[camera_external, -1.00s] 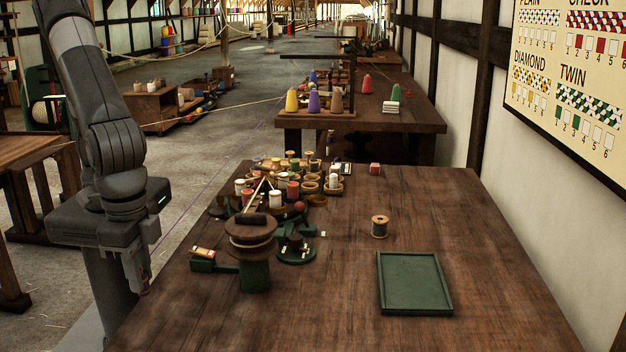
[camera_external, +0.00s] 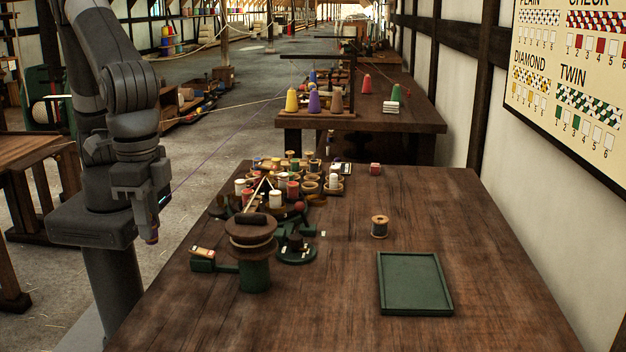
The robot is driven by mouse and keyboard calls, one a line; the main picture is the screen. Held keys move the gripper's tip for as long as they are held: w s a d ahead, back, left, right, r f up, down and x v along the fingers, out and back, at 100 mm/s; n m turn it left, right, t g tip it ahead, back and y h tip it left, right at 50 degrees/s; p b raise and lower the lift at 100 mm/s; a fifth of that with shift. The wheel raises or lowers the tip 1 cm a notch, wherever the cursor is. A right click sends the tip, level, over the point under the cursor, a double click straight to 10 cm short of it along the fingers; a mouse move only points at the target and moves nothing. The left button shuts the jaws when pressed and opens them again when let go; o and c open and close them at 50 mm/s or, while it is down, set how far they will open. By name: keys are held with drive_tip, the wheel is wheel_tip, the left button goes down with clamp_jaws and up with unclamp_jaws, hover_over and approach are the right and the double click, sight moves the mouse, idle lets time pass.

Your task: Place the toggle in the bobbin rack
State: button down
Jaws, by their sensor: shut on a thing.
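My gripper (camera_external: 148,222) points down at the left, beside the table's left edge. It is shut on a small reddish-brown thing (camera_external: 151,239), which shows only at the fingertips. It may be the toggle, but it is too small and too hidden to be sure. A crowded group of bobbins (camera_external: 293,189) in red, white and wood colours stands toward the back left of the table, right of my gripper. It appears to be the bobbin rack, but its frame is mostly hidden by the bobbins and the winder in front.
A winder with a wooden drum (camera_external: 250,237) and green base stands between my gripper and the bobbins. A green tray (camera_external: 414,309), a lone spool (camera_external: 379,227) and a small red block (camera_external: 375,169) are on the wooden table (camera_external: 330,300). The table's front middle is clear.

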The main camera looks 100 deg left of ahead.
drive_tip(key=w+a+n, duration=0.3)
drive_tip(key=a, duration=1.4)
drive_tip(key=w+a+n, duration=0.2)
drive_tip(key=w+a, duration=0.2)
drive_tip(key=a, duration=1.4)
drive_tip(key=s+a+n, duration=0.2)
drive_tip(key=s+a, duration=0.2)
drive_tip(key=a, duration=0.4)
drive_tip(key=s+a+n, duration=0.1)
drive_tip(key=s+a, duration=0.3)
drive_tip(key=a, duration=0.4)
drive_tip(key=a+f, duration=0.3)
drive_tip(key=f, duration=0.1)
drive_tip(key=a+f, duration=0.8)
drive_tip(key=shift+w+a, duration=0.1)
drive_tip(key=shift+w, duration=0.3)
drive_tip(key=shift+a+f, duration=0.2)
drive_tip(key=shift+f, duration=2)
